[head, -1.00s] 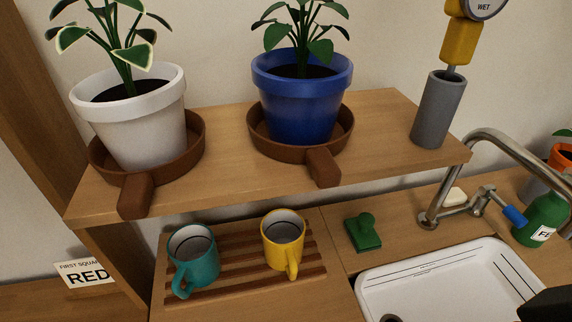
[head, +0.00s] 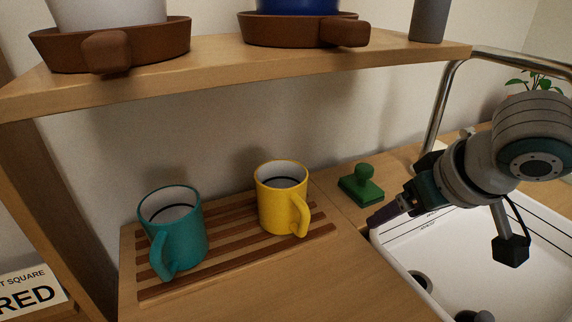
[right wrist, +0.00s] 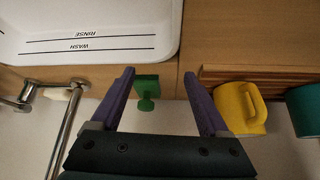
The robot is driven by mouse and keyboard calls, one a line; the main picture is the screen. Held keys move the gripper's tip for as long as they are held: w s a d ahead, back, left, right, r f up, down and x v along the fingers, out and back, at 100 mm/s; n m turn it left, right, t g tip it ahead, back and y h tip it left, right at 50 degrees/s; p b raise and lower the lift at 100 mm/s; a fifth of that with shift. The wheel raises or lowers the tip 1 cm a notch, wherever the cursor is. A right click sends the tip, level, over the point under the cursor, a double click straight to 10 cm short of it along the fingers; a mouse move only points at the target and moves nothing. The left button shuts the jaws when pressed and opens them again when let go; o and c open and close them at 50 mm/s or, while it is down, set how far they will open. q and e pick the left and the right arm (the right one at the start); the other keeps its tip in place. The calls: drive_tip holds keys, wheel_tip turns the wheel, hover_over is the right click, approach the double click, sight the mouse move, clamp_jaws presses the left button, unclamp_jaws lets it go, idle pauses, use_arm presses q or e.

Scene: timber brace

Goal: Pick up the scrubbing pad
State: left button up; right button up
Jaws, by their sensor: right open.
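The green scrubbing pad (head: 361,186) with a knob handle sits on the wooden counter between the yellow mug and the sink. It also shows in the right wrist view (right wrist: 146,88), near the inner side of one finger. My right gripper (head: 371,222) reaches in from the right in the head view, its purple fingers just in front of the pad. In the right wrist view the fingers (right wrist: 158,74) are spread apart with nothing gripped between them. I cannot tell how far above the pad they are. My left gripper is not in view.
A yellow mug (head: 283,199) and a teal mug (head: 174,230) stand on a slatted rack (head: 236,259) left of the pad. A wooden shelf (head: 220,72) with potted plants overhangs behind. The white sink (head: 480,268) and curved faucet (head: 440,110) are to the right.

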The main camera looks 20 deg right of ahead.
sight(366, 167)
drive_tip(key=shift+m, duration=0.3)
drive_tip(key=w, duration=0.2)
drive_tip(key=w+d+b, duration=0.1)
drive_tip(key=w, duration=0.2)
drive_tip(key=w+d+b, duration=0.1)
drive_tip(key=w, duration=0.2)
drive_tip(key=shift+d+f, duration=0.1)
drive_tip(key=shift+d, duration=0.1)
drive_tip(key=w, duration=0.1)
drive_tip(key=w+b, duration=0.1)
drive_tip(key=w, duration=0.1)
drive_tip(key=w+b, duration=0.1)
drive_tip(key=shift+w+d, duration=0.25)
drive_tip(key=shift+w, duration=0.15)
drive_tip(key=shift+w+f+b, duration=0.2)
drive_tip(key=shift+f+b, duration=0.3)
drive_tip(key=shift+c, duration=0.2)
drive_tip(key=shift+c, duration=0.7)
clamp_jaws()
